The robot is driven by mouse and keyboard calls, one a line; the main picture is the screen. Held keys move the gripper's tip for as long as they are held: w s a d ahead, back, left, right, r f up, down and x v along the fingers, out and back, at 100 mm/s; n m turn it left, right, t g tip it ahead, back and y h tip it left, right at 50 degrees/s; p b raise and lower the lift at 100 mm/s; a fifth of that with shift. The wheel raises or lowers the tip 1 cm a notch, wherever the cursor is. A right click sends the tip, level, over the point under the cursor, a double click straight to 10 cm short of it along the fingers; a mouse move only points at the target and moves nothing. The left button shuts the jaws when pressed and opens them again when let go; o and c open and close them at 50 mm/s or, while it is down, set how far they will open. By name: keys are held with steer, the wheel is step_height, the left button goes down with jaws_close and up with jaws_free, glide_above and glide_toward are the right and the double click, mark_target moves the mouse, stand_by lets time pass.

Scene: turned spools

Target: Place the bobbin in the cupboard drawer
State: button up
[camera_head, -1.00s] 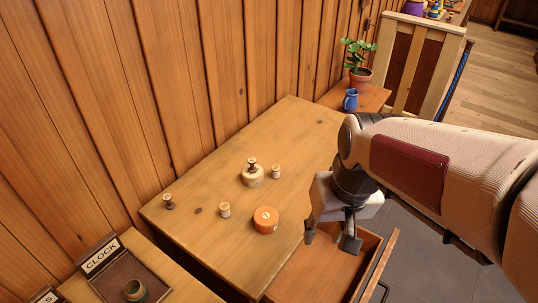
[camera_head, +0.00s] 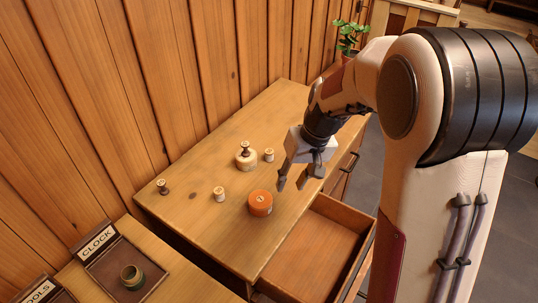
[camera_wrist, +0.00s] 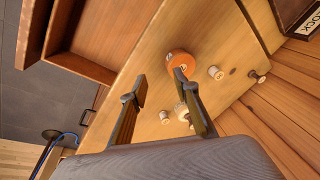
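The turned pieces stand on the cupboard top (camera_head: 215,165); I cannot tell which is the bobbin. They are an orange round piece (camera_head: 260,203), two small cream spools (camera_head: 219,194) (camera_head: 269,155), a dark spool (camera_head: 163,187) and a wide cream piece (camera_head: 246,160) with a dark spool (camera_head: 245,148) on it. The cupboard drawer (camera_head: 318,250) is pulled out, its visible floor empty. My gripper (camera_head: 293,186) is open and empty above the cupboard top, right of the orange piece. In the wrist view one finger partly covers the orange piece (camera_wrist: 184,58).
At lower left is a tray (camera_head: 100,262) labelled CLOCK holding a greenish ring-shaped piece (camera_head: 132,276), with a TOOLS tray (camera_head: 45,292) beside it. A plank wall (camera_head: 170,75) runs behind the cupboard. A potted plant (camera_head: 347,38) stands farther back, partly behind my arm.

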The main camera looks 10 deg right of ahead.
mark_target(270, 151)
steer(key=w+f, duration=0.2)
steer(key=w, duration=0.2)
steer(key=w+f+n, duration=0.1)
steer(key=w+f, duration=0.2)
steer(key=w+f+n+t, duration=0.1)
steer(key=w+f, duration=0.1)
steer(key=w, duration=0.2)
steer(key=shift+w+d+f+y, duration=0.15)
steer(key=shift+w+d+y, duration=0.05)
steer(key=shift+w+y, duration=0.2)
steer(key=w, duration=0.1)
steer(key=w+n, duration=0.1)
steer(key=w, duration=0.1)
steer(key=shift+w+d+f+t, duration=0.1)
steer(key=shift+w+f+t, duration=0.15)
steer(key=shift+t, duration=0.15)
steer(key=shift+n+t, duration=0.6)
steer(key=shift+n, duration=0.3)
steer(key=w+r, duration=0.1)
steer(key=w, duration=0.1)
steer(key=w+r, duration=0.1)
steer(key=w, duration=0.1)
steer(key=shift+d+r, duration=0.1)
steer(key=shift+r, duration=0.2)
steer(key=shift+w+d+r+n, duration=0.1)
steer(key=shift+w+n, duration=0.2)
steer(key=shift+n, duration=0.4)
steer(key=shift+x, duration=1.35)
